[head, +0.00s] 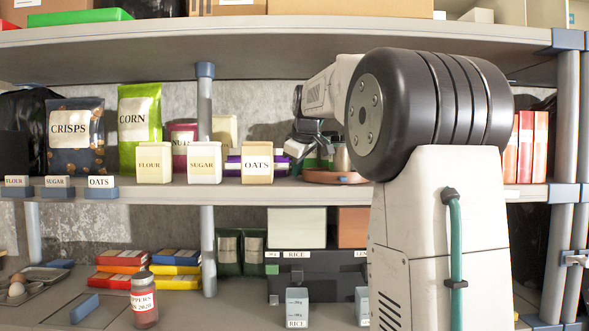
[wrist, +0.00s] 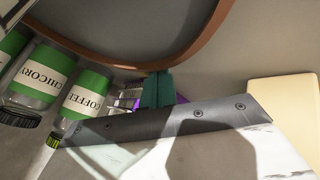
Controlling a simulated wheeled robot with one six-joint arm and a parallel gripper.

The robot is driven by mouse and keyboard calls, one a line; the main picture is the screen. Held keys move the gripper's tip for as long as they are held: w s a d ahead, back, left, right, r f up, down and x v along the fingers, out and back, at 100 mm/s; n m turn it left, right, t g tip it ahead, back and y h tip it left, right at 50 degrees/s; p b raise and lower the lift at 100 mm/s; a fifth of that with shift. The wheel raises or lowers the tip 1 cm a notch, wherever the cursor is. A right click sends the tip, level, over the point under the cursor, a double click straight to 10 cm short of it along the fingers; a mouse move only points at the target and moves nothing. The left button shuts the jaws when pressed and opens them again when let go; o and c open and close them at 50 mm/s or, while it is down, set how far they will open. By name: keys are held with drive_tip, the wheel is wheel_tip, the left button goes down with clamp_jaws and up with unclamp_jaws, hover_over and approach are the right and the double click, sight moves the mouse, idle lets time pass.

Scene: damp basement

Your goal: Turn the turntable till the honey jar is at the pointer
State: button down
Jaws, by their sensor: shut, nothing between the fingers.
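The turntable (head: 322,176) is a low brown disc on the middle shelf, partly hidden by my arm. In the wrist view its brown rim (wrist: 205,42) curves around a grey surface. A metallic-looking jar (head: 342,158) shows over it beside my arm. My gripper (head: 306,137) is over the shelf by the turntable's left side. In the wrist view my gripper (wrist: 156,89) is shut and empty, its teal fingertips close to the rim; contact cannot be told. Jars labelled CHICORY (wrist: 46,76) and COFFEE (wrist: 86,94) have green labels. I cannot make out a honey label or the pointer.
Left of the turntable stand cream containers labelled FLOUR (head: 154,164), SUGAR (head: 204,164) and OATS (head: 256,164), with purple packaging (head: 234,164) by OATS. Red-orange boxes (head: 532,147) stand at the right. The upper shelf (head: 270,48) hangs above my arm.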

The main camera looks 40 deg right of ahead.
drive_tip(key=v, duration=0.7)
drive_tip(key=shift+s+r, duration=0.3)
